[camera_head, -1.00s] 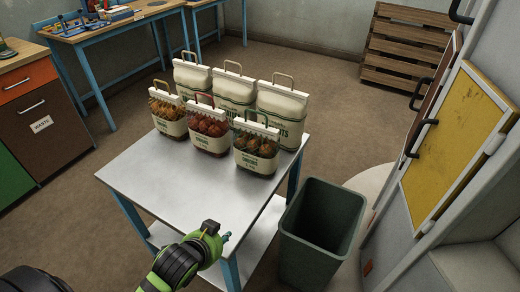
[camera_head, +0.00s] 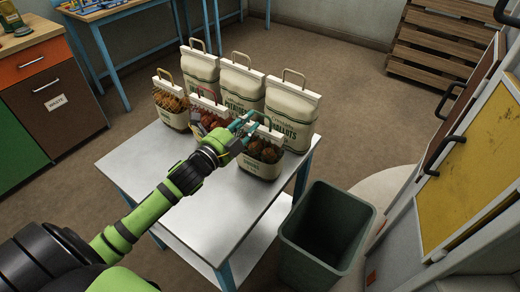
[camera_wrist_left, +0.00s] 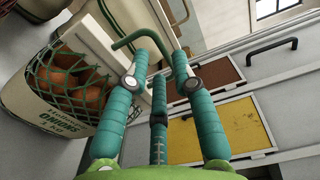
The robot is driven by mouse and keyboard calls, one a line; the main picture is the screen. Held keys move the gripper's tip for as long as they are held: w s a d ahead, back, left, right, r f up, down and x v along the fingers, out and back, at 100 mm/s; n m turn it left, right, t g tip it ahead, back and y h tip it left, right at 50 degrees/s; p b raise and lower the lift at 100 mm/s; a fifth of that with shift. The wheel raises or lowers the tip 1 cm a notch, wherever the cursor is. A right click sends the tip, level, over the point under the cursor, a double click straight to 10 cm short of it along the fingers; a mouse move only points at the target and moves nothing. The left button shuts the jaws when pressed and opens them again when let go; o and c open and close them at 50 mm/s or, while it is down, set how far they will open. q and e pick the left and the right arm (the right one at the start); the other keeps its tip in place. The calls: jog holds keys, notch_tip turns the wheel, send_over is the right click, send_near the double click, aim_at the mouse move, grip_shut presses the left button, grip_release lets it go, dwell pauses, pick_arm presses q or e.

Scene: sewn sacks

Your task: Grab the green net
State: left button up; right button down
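The sack with the green net (camera_head: 264,153) stands at the front right of the table and holds brown onions. In the left wrist view, its net (camera_wrist_left: 68,80) and green handle (camera_wrist_left: 132,38) show at the left. My left gripper (camera_head: 250,125) reaches over the table to the top of this sack. In the left wrist view, its teal fingers (camera_wrist_left: 160,62) are spread apart, with the handle at the fingertips, partly behind them. I cannot tell whether they touch it. My right gripper is not in view.
The red-net sack (camera_head: 208,112) stands close on the left, partly behind my gripper, with an orange-net sack (camera_head: 172,105) beyond it. Several white paper sacks (camera_head: 290,110) stand right behind. The front of the metal table (camera_head: 215,205) is bare. A dark bin (camera_head: 325,230) stands at the right.

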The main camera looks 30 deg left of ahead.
pick_arm(q)
jog(key=w, duration=0.2)
jog(key=w+d+p, duration=0.1)
jog(key=shift+w+d+r, duration=0.1)
jog(key=shift+w+r, duration=0.05)
jog(key=shift+w, duration=0.7)
grip_shut()
jog(key=shift+r, duration=0.15)
jog(key=shift+r, duration=0.1)
